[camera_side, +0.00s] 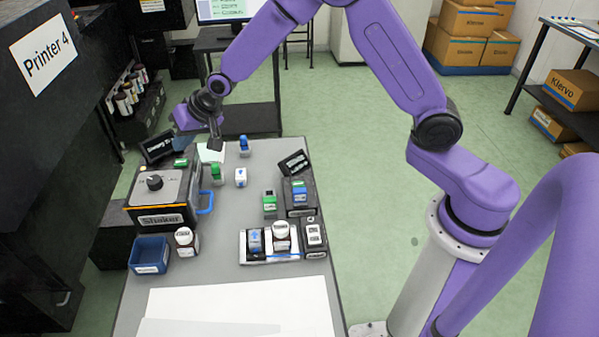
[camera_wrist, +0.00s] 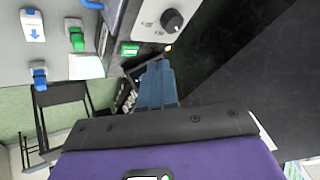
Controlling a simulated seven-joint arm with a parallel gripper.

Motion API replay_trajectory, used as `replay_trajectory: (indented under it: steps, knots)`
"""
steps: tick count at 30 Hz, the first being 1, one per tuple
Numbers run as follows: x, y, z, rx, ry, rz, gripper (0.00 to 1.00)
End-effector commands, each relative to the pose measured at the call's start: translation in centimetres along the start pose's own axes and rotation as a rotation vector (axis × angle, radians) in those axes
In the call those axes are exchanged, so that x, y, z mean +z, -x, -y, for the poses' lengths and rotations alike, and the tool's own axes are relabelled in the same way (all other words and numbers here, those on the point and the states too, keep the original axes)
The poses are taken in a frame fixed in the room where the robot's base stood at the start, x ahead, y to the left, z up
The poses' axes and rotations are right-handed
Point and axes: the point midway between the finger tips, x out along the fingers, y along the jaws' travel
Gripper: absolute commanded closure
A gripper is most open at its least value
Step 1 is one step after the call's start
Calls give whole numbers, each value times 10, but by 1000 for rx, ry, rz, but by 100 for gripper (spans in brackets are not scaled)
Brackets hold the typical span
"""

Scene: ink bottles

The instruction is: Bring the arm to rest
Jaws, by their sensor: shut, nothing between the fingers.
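My gripper (camera_side: 184,120) is raised above the far left part of the grey table (camera_side: 225,280), near the shaker (camera_side: 160,196). Its blue-grey fingers also show in the wrist view (camera_wrist: 157,86), shut together with nothing between them. The shaker has a dark knob and a blue handle. The fingers appear clear of both.
A blue bin (camera_side: 150,254) and a white-lidded jar (camera_side: 186,241) are at the left. A rack (camera_side: 270,256) holds items at the right. White sheets cover the near end. Printer 4 (camera_side: 45,70) walls the left side.

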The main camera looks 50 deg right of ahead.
Motion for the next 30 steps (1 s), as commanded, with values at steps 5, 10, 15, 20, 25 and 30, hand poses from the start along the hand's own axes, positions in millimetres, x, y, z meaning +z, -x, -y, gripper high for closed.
replay_trajectory:
  steps: [5, 10, 15, 20, 25, 30]
  knots:
    - [60, 67, 12, 9, 226, 139, 100]
    - [118, 130, 4, 14, 445, 269, 100]
    - [173, 192, -21, 13, 668, 395, 100]
    - [222, 248, -57, 7, 881, 512, 100]
    - [260, 294, -99, 0, 1077, 616, 100]
    - [278, 318, -125, -5, 1189, 678, 100]
